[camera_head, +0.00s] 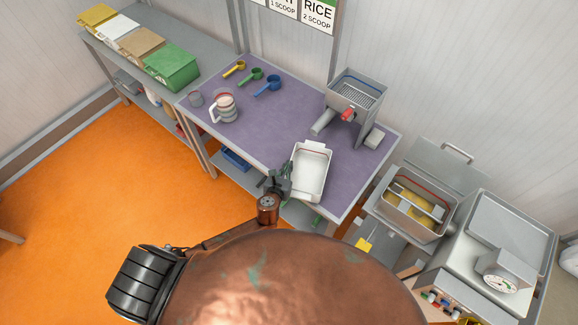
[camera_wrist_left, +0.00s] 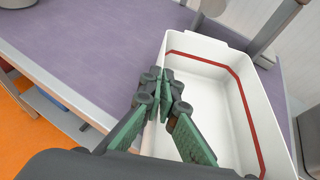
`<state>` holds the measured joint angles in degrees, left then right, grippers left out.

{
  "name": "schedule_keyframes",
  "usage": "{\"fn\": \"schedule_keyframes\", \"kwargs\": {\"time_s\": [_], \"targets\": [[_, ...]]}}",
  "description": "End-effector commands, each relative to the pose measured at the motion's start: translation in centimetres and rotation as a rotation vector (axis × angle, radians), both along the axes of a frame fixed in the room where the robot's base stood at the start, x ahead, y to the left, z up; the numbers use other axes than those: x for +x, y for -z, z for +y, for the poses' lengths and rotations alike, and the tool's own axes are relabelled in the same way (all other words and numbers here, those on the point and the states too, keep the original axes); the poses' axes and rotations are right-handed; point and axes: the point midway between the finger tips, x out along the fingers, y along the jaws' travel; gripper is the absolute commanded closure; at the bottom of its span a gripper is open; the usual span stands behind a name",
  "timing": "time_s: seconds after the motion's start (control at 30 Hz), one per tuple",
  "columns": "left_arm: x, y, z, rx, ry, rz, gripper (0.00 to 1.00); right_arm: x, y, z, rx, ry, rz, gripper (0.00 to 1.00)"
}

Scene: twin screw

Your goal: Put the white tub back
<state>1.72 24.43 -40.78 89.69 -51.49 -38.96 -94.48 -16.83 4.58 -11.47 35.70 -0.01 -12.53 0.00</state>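An open, empty white tub (camera_head: 311,171) with a red line inside is at the front edge of the purple table, and it fills the right of the left wrist view (camera_wrist_left: 215,95). My left gripper (camera_head: 275,184) is at the tub's left side. In the left wrist view its green-padded fingers (camera_wrist_left: 160,90) close together on the tub's side wall, one on the outside and one on the inside. Whether the tub rests fully on the table is hard to tell. My right gripper is not in view.
The purple table (camera_head: 265,125) holds several scoops, a white-handled jug (camera_head: 224,107) and a metal hopper (camera_head: 352,95). A grey shelf unit at the left holds a row of yellow, white, tan and green bins (camera_head: 172,67). A fryer (camera_head: 415,203) stands at the right.

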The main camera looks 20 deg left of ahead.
Motion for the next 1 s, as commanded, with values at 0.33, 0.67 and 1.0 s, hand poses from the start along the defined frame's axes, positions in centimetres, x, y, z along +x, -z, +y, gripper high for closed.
{"fn": "schedule_keyframes", "kwargs": {"time_s": [0.33, 0.67, 1.0], "targets": [[0.1, 0.1, -0.2, 0.0, 0.003, -0.001, 0.81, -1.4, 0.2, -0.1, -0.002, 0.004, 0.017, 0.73], [0.2, 0.0, -0.3, -0.001, 0.004, -0.002, 0.78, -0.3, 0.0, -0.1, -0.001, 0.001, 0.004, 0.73], [-4.5, -2.0, -0.4, -0.001, 0.005, 0.0, 0.78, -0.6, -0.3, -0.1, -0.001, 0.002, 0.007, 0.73]]}}
